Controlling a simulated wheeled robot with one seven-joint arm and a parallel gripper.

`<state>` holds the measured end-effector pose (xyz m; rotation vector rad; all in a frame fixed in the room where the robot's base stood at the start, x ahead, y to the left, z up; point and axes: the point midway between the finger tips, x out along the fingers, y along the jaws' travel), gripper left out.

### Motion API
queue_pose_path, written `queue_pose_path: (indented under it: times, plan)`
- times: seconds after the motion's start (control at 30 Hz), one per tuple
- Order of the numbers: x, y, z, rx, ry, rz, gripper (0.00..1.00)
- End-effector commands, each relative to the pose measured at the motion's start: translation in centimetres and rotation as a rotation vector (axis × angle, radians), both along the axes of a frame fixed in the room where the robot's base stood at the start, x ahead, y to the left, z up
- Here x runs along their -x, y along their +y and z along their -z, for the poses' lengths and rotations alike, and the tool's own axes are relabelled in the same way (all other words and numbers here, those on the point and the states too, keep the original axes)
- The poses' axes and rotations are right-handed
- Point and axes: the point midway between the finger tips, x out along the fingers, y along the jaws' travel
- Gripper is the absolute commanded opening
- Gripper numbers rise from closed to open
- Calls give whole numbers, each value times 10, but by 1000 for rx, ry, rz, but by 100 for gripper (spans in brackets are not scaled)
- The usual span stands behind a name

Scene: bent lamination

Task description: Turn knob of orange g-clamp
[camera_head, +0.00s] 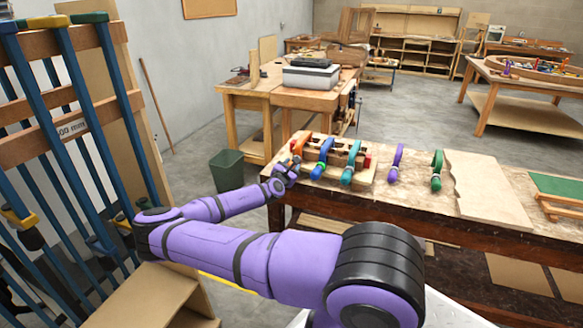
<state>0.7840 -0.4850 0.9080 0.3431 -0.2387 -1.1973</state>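The orange g-clamp (301,142) is at the left end of a row of clamps on a wooden piece on the workbench. Its upper part shows; its lower end with the knob is hidden by or merges with my gripper. My gripper (293,166) is at the left front of the clamp, at the bench's left edge. It looks very close to the clamp's lower end, but I cannot tell whether it touches. The fingers are too small to tell whether they are open or shut.
A blue clamp (321,158) and a teal clamp (350,163) stand just right of the orange one. A purple clamp (395,163) and a green clamp (437,170) lie farther right on the workbench (400,209). A blue clamp rack (62,130) stands left of my arm.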

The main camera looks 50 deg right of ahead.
Motion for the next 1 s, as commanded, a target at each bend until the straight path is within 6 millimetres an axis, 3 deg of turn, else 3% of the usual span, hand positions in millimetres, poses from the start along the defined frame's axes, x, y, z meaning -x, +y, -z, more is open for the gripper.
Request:
queue_pose_path:
  times: [1.0]
  plan:
    - [-2, 1, -2, -337, -899, 1, 16]
